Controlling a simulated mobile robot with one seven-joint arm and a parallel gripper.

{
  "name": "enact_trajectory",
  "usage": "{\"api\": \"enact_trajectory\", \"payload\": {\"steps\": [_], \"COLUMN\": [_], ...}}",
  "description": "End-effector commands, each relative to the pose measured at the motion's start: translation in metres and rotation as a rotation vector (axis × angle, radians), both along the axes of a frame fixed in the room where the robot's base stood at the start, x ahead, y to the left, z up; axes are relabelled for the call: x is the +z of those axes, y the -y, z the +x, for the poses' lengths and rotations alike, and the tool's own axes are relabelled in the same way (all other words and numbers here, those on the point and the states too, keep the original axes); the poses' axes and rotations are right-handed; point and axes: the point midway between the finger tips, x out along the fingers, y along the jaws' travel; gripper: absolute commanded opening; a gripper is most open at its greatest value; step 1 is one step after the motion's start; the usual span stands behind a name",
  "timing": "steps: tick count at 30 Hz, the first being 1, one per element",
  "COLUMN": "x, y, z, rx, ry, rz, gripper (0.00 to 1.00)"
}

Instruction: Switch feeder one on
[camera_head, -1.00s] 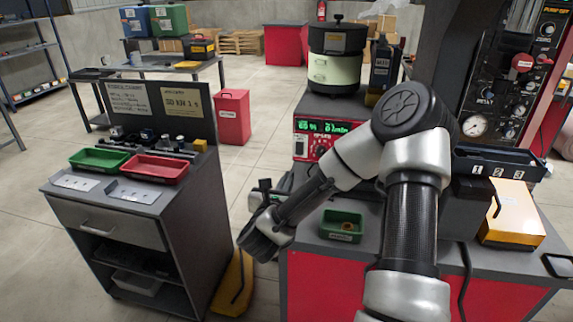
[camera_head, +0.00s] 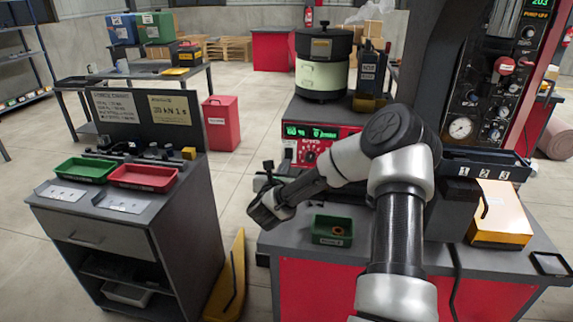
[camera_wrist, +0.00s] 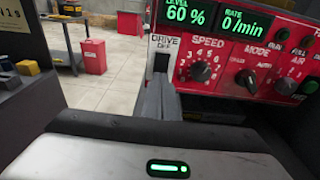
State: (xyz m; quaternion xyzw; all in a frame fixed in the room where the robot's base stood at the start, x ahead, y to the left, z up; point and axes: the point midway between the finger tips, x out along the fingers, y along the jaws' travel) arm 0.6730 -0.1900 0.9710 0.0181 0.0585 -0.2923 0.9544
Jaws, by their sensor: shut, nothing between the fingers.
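The bowl feeder (camera_head: 322,75) with a pale green body and black top stands on a dark base behind my arm. Its red control panel (camera_head: 318,141) has green displays. In the wrist view the panel (camera_wrist: 222,42) reads 60 % and 0 /min, with a speed knob (camera_wrist: 201,71) and a mode knob. At the panel's left end is a white label (camera_wrist: 163,43) reading DRIVE OFF, with a dark switch area (camera_wrist: 162,57) below. My gripper (camera_wrist: 158,84) is shut and empty, its tips just below that area; I cannot tell whether they touch it. My gripper (camera_head: 268,167) also shows left of the panel.
A green bin (camera_head: 332,231) with a ring-like part sits on the red bench. An orange-and-white box (camera_head: 497,218) stands at right. A grey cabinet (camera_head: 100,225) with green and red trays stands at left.

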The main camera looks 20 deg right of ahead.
Motion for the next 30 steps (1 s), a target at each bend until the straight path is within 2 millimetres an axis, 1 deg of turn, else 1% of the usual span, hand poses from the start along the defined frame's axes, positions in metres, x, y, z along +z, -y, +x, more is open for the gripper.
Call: {"api": "enact_trajectory", "payload": {"steps": [3,6,17,24,26,30], "x": [-0.001,-0.002,-0.002,-0.011,-0.003,-0.003], "y": [0.006,0.008,0.009,0.011,0.011,0.011], "z": [0.009,0.012,0.013,0.017,0.017,0.016], "rx": [-0.001,0.0,0.0,0.0,0.0,0.0], "ry": [0.001,0.0,0.001,0.033,0.033,0.032], "rz": [0.0,0.0,-0.001,-0.022,-0.022,-0.022], "gripper": [0.0,0.0,0.0,0.0,0.0,0.0]}}
